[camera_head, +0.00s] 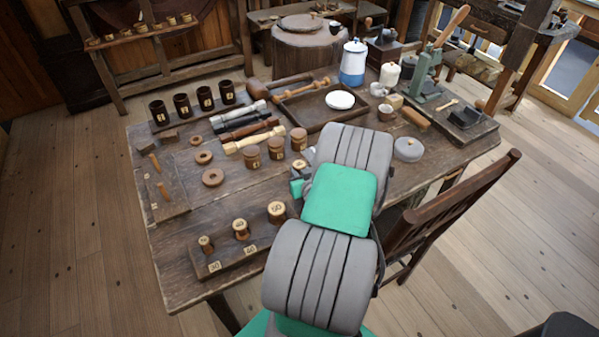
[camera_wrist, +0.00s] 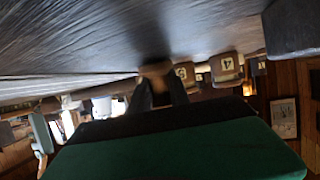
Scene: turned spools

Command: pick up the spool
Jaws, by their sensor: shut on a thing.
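The spool, a small brown turned piece with a pale top, shows in the head view (camera_head: 300,165) beside my arm, partly hidden by it. In the wrist view the spool (camera_wrist: 155,69) sits between the two dark fingers of my gripper (camera_wrist: 160,88), which is shut on it. The wrist picture is upside down, with the dark table top above. The spool is close to the table surface; I cannot tell whether it touches it. In the head view my gripper is mostly hidden behind my own arm.
The table (camera_head: 215,213) holds a numbered board (camera_head: 237,257) with several other spools at the front. Lidded wooden jars (camera_head: 276,149) stand behind my gripper, with a tray (camera_head: 318,108) beyond. A chair (camera_head: 440,215) stands at the right.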

